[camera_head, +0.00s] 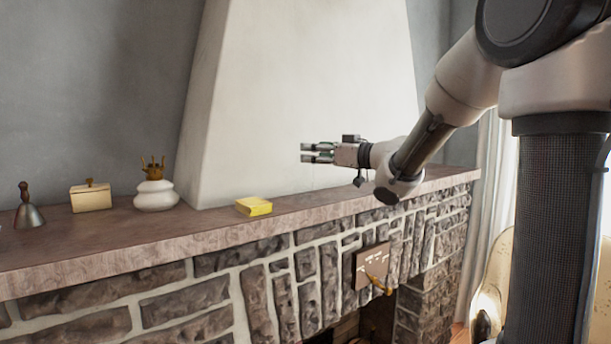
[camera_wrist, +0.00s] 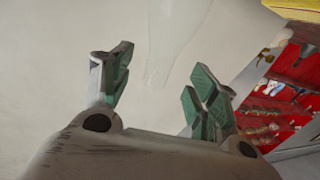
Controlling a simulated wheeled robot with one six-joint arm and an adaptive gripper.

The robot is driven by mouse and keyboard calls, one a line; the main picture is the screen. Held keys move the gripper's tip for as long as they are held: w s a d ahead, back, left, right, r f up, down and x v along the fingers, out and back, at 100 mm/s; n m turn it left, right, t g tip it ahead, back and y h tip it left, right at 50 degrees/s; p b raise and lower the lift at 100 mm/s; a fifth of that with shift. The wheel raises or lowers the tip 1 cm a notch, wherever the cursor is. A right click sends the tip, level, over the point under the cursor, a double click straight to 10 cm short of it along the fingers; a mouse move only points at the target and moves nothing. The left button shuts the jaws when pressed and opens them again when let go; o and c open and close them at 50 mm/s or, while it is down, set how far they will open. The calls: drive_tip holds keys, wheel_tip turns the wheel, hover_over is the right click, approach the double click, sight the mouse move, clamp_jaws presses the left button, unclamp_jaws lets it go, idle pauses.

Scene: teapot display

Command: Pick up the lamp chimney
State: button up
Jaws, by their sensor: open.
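The lamp chimney (camera_wrist: 174,42) looks like a clear, faint glass tube in the wrist view, narrowing toward its lower end. It lies ahead of and between the fingers of my gripper (camera_wrist: 163,78), apart from both. In the head view my gripper (camera_head: 304,153) is open and empty, held level above the mantel shelf with its fingers pointing left. The glass is too faint in the head view to place surely.
The stone mantel shelf (camera_head: 215,231) holds a yellow block (camera_head: 254,207), a white jar (camera_head: 155,195), a cream box (camera_head: 91,197) and a bell (camera_head: 29,213). A pale chimney breast (camera_head: 290,90) rises behind. A red panel with small items (camera_wrist: 285,100) shows at right in the wrist view.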

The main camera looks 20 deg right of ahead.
drive_tip(key=x, duration=0.5)
drive_tip(key=shift+w+a, duration=0.1)
drive_tip(key=shift+w, duration=0.1)
drive_tip(key=shift+r, duration=0.1)
drive_tip(key=c, duration=1.3)
